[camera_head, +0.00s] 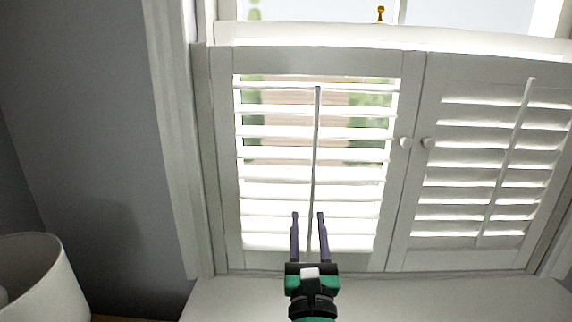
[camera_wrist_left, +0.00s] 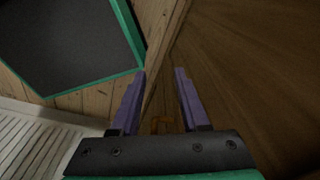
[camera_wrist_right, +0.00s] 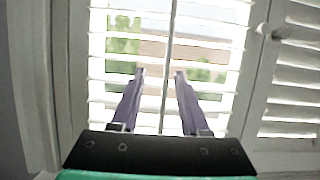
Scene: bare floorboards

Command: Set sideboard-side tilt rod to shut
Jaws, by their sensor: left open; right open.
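The left shutter panel (camera_head: 228,170), nearer the lamp, has white slats tilted open, with the outdoors showing between them. Its thin tilt rod (camera_head: 316,130) runs down the middle, and it also shows in the right wrist view (camera_wrist_right: 170,45). My right gripper (camera_head: 308,215) is open in front of the lower slats. The rod lies between its two fingers in both views; I cannot tell how near in depth. The right panel (camera_head: 415,190) has its own tilt rod (camera_head: 516,140) and flatter slats. My left gripper (camera_wrist_left: 160,72) is open and empty, seen only in the left wrist view.
A white lampshade (camera_head: 45,280) stands at the lower left. Two round knobs (camera_head: 405,143) (camera_head: 426,143) sit where the panels meet. A pale sill (camera_head: 420,295) runs below. The left wrist view shows wood surfaces and a dark green-edged panel (camera_wrist_left: 75,40).

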